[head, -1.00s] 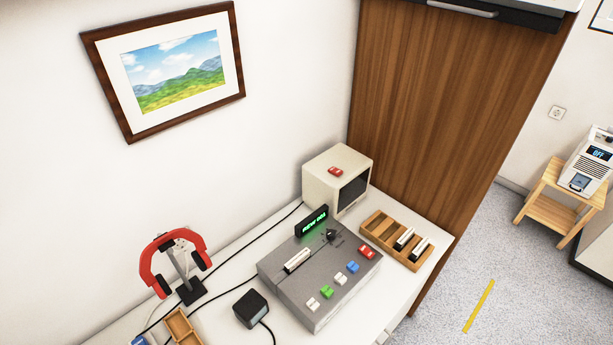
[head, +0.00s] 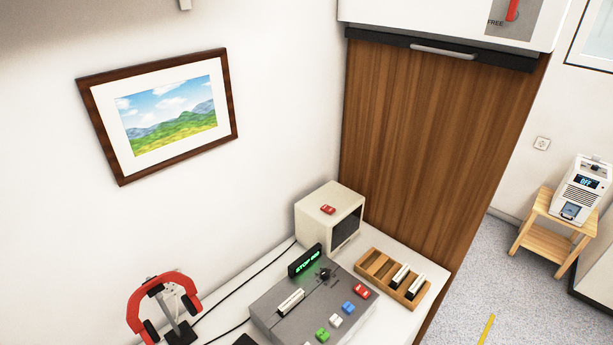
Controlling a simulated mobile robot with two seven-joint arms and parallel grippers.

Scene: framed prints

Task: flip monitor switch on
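A cream box-shaped monitor (head: 318,218) with a dark screen (head: 346,231) stands at the back of the white desk, against the wall. A small red switch (head: 328,210) sits on its top; I cannot tell its position at this size. In front is a grey console (head: 276,309) with a green-lit display (head: 306,260) that seems to read "STOP" and more characters. Neither of my grippers is in view.
A wooden rack (head: 376,268) with white cartridges stands right of the console. Red headphones (head: 151,295) hang on a stand at the left. A wooden cabinet (head: 430,140) rises behind the desk. A framed print (head: 170,113) hangs on the left wall. A stool (head: 548,238) holds a white device (head: 584,187).

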